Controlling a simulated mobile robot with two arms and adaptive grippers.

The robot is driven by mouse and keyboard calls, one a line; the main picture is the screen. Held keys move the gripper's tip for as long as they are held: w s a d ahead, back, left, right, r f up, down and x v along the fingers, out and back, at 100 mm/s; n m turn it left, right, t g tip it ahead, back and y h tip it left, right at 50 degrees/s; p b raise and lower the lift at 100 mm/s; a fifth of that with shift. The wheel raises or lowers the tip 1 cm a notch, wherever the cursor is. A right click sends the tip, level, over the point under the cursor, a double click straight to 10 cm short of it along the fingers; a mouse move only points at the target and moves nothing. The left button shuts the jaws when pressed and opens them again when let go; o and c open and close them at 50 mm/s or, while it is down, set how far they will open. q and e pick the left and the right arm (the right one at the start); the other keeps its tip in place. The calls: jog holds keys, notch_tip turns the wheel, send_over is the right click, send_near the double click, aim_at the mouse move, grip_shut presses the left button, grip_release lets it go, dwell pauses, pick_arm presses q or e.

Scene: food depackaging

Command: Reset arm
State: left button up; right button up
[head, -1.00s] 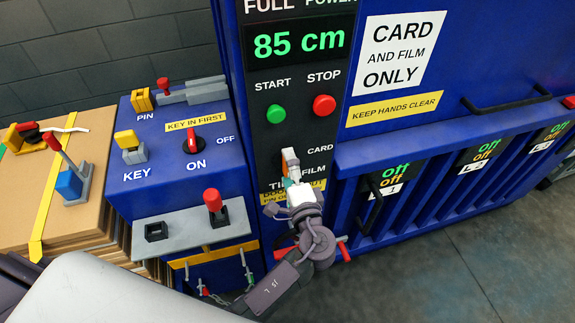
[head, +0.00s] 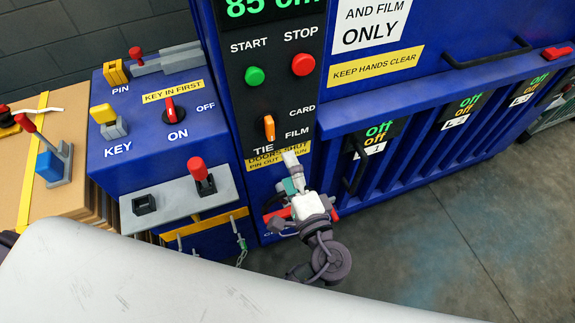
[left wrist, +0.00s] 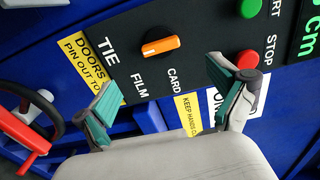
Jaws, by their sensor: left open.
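My left gripper (head: 291,172) is in front of the dark control panel of the blue machine, just below the orange selector knob (head: 269,128). Its two fingers (left wrist: 170,92) are spread apart and empty in the left wrist view. The orange knob (left wrist: 161,45) shows there beyond the fingers, apart from them, between the TIE, FILM and CARD labels. In the head view the knob stands upright. My right gripper is not in view.
Green start (head: 254,76) and red stop (head: 303,65) buttons sit above the knob. A red handle (head: 280,218) is partly hidden behind my left gripper. A blue key box (head: 140,150) and a red-knobbed lever (head: 201,175) stand to the left. Open floor lies at the right.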

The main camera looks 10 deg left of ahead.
pick_arm(q)
jog(key=s+a+f+m+g+h+b, duration=0.1)
jog(key=s+f+g+h, duration=0.15)
jog(key=f, duration=0.95)
jog(key=s+a+f+g+h, duration=0.1)
jog(key=s+f+g+h, duration=0.15)
jog(key=f, duration=0.95)
jog(key=s+a+f+m+g+h+b, duration=0.1)
jog(key=s+f+g+h, duration=0.15)
jog(key=f, duration=0.95)
jog(key=s+a+f+n+g+h+b, duration=0.1)
jog(key=s+a+f+n+g, duration=0.2)
jog(key=s+f, duration=0.7)
jog(key=s+a+f+n+g+h+b, duration=0.1)
jog(key=s+a+f+n+g, duration=0.2)
jog(key=s+a+f+n, duration=0.5)
jog(key=s+a+f, duration=0.1)
jog(key=s, duration=0.7)
jog(key=shift+s+f, duration=0.2)
jog(key=shift+f, duration=0.15)
